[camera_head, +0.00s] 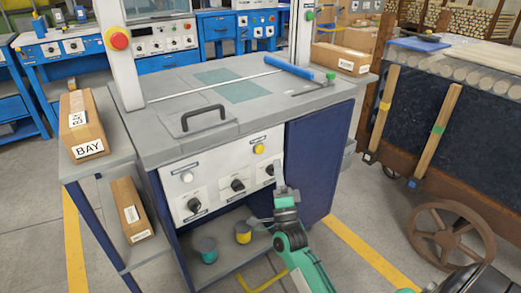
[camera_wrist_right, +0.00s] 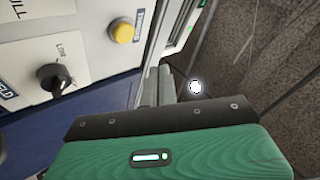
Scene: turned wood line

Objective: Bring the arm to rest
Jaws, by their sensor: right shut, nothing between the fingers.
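My right arm (camera_head: 292,243) reaches up from the bottom of the head view. Its gripper (camera_head: 281,190) is in front of the workbench's control panel (camera_head: 222,178), near the panel's lower right corner. In the right wrist view the gripper's fingers (camera_wrist_right: 160,86) are together with nothing between them. The panel's yellow button (camera_wrist_right: 122,33) and a black knob (camera_wrist_right: 55,77) are to the left of the fingers there. I cannot tell how close the fingers are to the bench. My left gripper is not in view.
A workbench (camera_head: 160,150) with a dark handle (camera_head: 204,118) on top stands ahead. Teal (camera_head: 208,249) and yellow (camera_head: 243,232) cups stand on its lower shelf. A side stand holds boxes (camera_head: 82,125). A wheeled wood cart (camera_head: 440,150) is at right. Open floor lies between bench and cart.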

